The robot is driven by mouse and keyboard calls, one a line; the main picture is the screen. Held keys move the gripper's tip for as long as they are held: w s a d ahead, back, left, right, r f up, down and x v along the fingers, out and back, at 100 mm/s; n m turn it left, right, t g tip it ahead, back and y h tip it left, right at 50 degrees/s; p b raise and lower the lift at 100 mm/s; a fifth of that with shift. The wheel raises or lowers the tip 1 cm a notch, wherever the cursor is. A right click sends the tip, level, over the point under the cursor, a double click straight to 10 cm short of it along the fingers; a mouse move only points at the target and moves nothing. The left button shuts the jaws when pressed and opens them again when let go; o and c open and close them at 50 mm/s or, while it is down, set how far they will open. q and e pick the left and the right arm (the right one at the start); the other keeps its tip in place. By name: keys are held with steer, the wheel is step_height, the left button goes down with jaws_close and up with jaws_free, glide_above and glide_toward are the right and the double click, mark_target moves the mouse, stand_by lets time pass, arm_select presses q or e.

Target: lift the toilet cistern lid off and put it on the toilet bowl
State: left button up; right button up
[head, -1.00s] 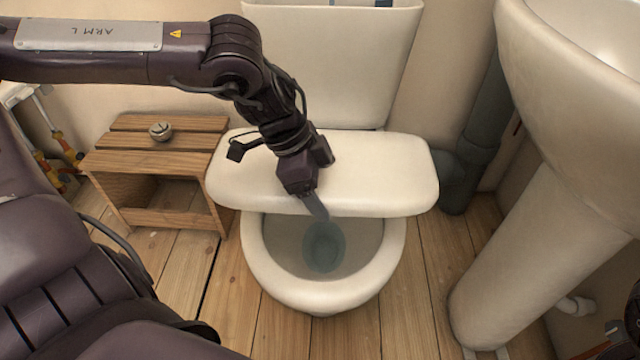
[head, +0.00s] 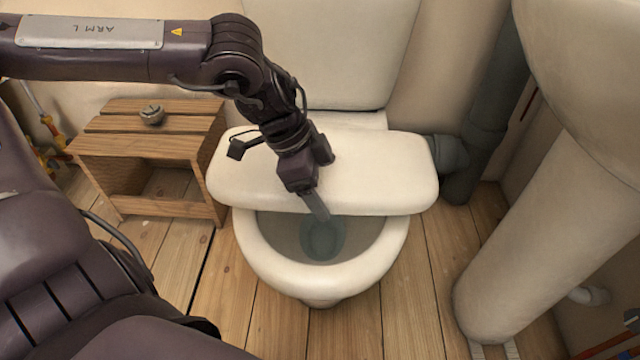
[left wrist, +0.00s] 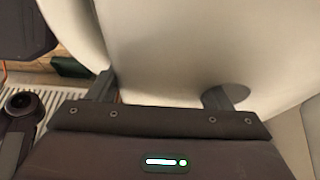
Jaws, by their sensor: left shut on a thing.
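The cistern lid (head: 375,172) is a long cream slab with rounded corners. In the head view it lies across the back part of the toilet bowl (head: 262,262), and I cannot tell whether it touches the bowl. My left gripper (head: 318,206) is shut on the lid at its front edge; one finger shows in front of the edge. The left wrist view shows the two fingers (left wrist: 165,100) with the pale lid (left wrist: 170,45) filling the space beyond them. The cistern (head: 335,55) stands behind, its top out of frame. My right gripper is not in view.
A wooden step stool (head: 155,150) with a round metal knob (head: 151,114) on top stands left of the toilet. A basin pedestal (head: 550,220) and grey pipe (head: 485,130) stand at right. Bare floorboards (head: 425,290) lie between bowl and pedestal.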

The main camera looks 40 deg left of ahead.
arm_select(q)
steer(key=shift+w+f+b, duration=0.1)
steer(key=shift+f+b, duration=0.2)
steer(key=shift+f, duration=0.1)
steer(key=shift+f+b, duration=0.75)
steer(key=shift+f, duration=0.45)
